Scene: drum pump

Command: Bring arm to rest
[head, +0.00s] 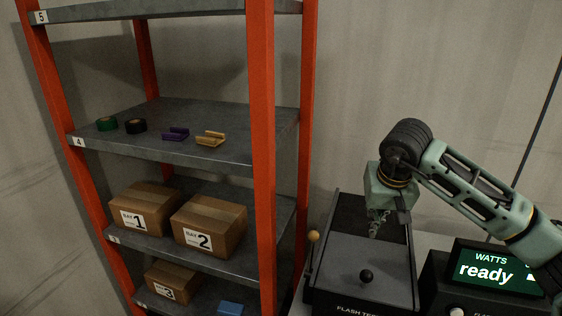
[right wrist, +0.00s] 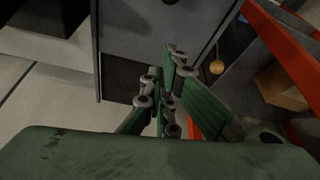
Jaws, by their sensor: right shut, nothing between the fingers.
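My right arm comes in from the right in the head view, with a green wrist and dark joints. My right gripper (head: 376,230) points down over the back of the flash tester (head: 338,272). Its fingers are shut and hold nothing. In the right wrist view the green fingers of the gripper (right wrist: 168,72) come together in front of the tester's grey panel (right wrist: 135,35). I cannot tell the exact gap between fingertips and tester. My left gripper is out of view.
A black knob (head: 366,276) and a yellow ball (head: 314,236) stand up at the tester. A display (head: 495,270) reading "WATTS ready" stands to its right. An orange-framed shelf (head: 262,150) on the left holds boxes, tape rolls and small brackets.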

